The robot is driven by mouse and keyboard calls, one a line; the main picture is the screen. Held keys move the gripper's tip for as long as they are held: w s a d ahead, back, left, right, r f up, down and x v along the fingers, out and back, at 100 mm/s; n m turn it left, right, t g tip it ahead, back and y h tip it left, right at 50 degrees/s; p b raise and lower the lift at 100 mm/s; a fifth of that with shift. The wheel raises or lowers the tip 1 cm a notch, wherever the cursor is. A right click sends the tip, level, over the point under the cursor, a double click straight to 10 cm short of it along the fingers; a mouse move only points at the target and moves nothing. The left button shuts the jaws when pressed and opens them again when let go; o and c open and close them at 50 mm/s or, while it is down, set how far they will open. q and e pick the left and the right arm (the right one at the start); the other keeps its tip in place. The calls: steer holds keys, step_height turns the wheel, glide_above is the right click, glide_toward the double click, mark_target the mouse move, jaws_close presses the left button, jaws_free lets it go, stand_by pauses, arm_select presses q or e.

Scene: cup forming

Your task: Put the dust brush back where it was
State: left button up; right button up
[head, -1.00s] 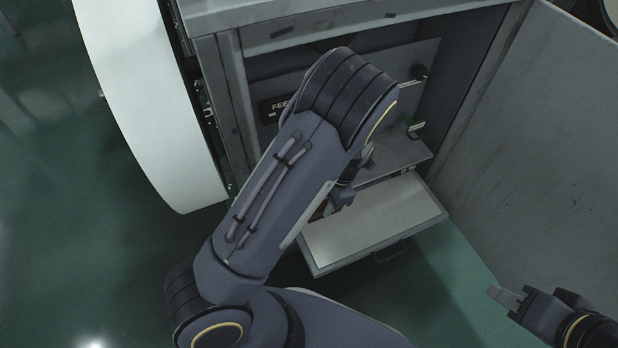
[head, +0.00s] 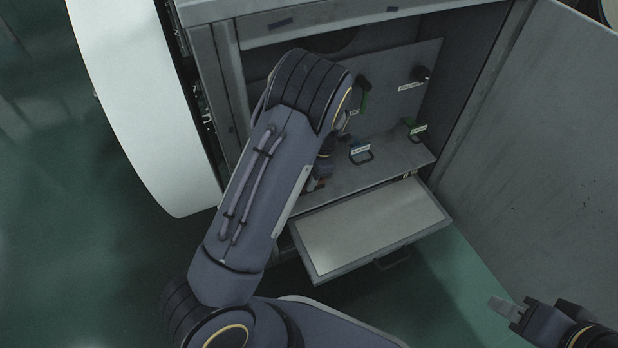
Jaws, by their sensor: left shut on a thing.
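My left gripper (head: 322,172) is inside the cabinet, low at the left part of the back panel, and mostly hidden behind my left arm. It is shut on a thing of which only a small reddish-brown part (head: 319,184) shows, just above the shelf. This is probably the dust brush, but its shape and bristles are hidden. I cannot tell whether it touches the shelf. My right gripper (head: 505,307) is at the lower right, outside the cabinet and away from everything; whether its fingers are open or shut is unclear.
A pulled-out drawer (head: 435,228) with a pale inside lies below the shelf (head: 400,165). The open cabinet door (head: 560,140) stands right; a white curved panel (head: 135,110) stands left.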

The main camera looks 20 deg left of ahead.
arm_select(q)
steer(key=shift+f, duration=0.1)
steer(key=shift+f+b, duration=0.3)
steer(key=shift+f, duration=0.15)
steer(key=o, duration=0.9)
steer(key=shift+s+d+f, duration=0.1)
steer(key=shift+s+f, duration=0.05)
steer(key=shift+f, duration=0.05)
steer(key=shift+o, duration=0.2)
steer(key=shift+r, duration=0.25)
steer(key=p+v, duration=0.1)
steer(key=v, duration=0.1)
steer(key=p+v, duration=0.1)
steer(key=v, duration=0.2)
steer(key=s+p+v, duration=0.1)
steer(key=v, duration=0.1)
steer(key=shift+w+a+r+p, duration=0.15)
steer(key=shift+a+r+p, duration=0.05)
steer(key=shift+r+p, duration=0.2)
steer(key=shift+w+d+r, duration=0.1)
steer(key=shift+r, duration=0.35)
